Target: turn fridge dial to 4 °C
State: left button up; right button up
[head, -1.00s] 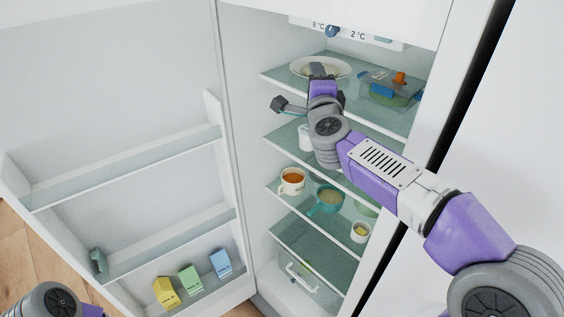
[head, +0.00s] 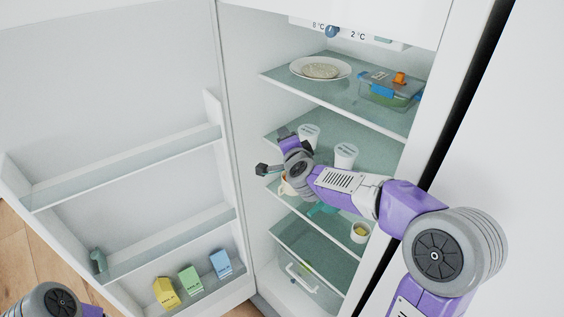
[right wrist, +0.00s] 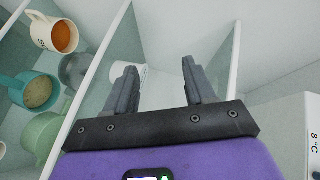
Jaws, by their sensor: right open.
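The fridge dial (head: 331,31) is a small blue knob on the white control panel (head: 383,40) at the top of the fridge. I cannot tell where the dial points. In the right wrist view the panel's edge (right wrist: 297,142) shows an "8 °C" label at far right; the knob is out of that view. My right gripper (head: 272,151) is open and empty, well below the dial, before the middle shelves; its spread fingers also show in the right wrist view (right wrist: 158,75). My left gripper is out of view.
Glass shelves hold a plate (head: 320,71), a lidded container (head: 390,90), white tubs (head: 345,155) and a small cup (head: 360,232). The open door (head: 110,170) at left carries cartons (head: 190,279). Space before the top shelf is clear.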

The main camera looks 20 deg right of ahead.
notch_tip(320, 180, down, 7)
jog(key=a+n+g, duration=0.1)
jog(key=shift+a+r+n+y, duration=0.2)
jog(key=shift+a+n+y, duration=0.1)
jog(key=shift+n+y, duration=0.1)
